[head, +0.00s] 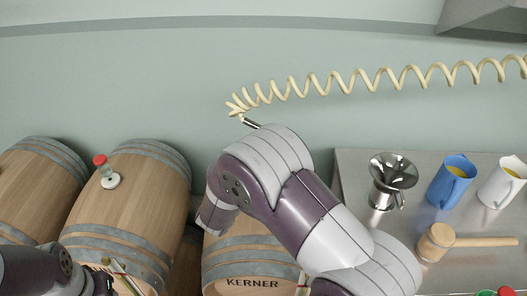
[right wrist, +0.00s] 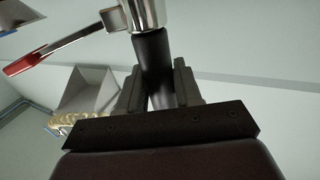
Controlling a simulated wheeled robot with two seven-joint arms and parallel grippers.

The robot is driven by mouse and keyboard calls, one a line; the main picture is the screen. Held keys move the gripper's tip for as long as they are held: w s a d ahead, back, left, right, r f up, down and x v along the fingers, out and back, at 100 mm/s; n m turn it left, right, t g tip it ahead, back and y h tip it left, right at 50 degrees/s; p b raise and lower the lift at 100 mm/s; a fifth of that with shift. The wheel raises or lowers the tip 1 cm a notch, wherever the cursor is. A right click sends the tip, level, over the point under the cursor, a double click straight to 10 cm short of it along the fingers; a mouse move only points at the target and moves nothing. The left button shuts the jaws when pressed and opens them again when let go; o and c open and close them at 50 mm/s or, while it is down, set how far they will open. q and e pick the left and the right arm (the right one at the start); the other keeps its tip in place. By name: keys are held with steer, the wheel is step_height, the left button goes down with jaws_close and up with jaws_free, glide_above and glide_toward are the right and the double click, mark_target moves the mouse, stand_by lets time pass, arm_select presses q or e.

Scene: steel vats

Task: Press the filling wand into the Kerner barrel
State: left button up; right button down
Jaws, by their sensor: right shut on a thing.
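The Kerner barrel (head: 240,262) lies at the bottom middle of the head view, its name on the front head. My right arm covers its top, so its bung hole is hidden. The filling wand's metal end (head: 250,123) shows above my arm, joined to the cream coiled hose (head: 330,84). In the right wrist view my right gripper (right wrist: 158,85) is shut on the wand's black grip (right wrist: 151,55). The wand's steel body (right wrist: 148,14) and red-tipped lever (right wrist: 55,48) show beyond it. The wand's tip is hidden. My left arm shows at bottom left, its gripper out of view.
Two more barrels lie to the left; the nearer (head: 145,205) carries a red-topped fitting (head: 101,161).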

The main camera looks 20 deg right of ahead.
steer(key=shift+f+b, duration=0.5)
steer(key=shift+f, duration=0.25)
steer(key=c, duration=0.7)
jaws_free()
steer(key=b+v, duration=0.2)
steer(key=v, duration=1)
steer(key=shift+s+a, duration=0.25)
steer(key=shift+a, duration=0.05)
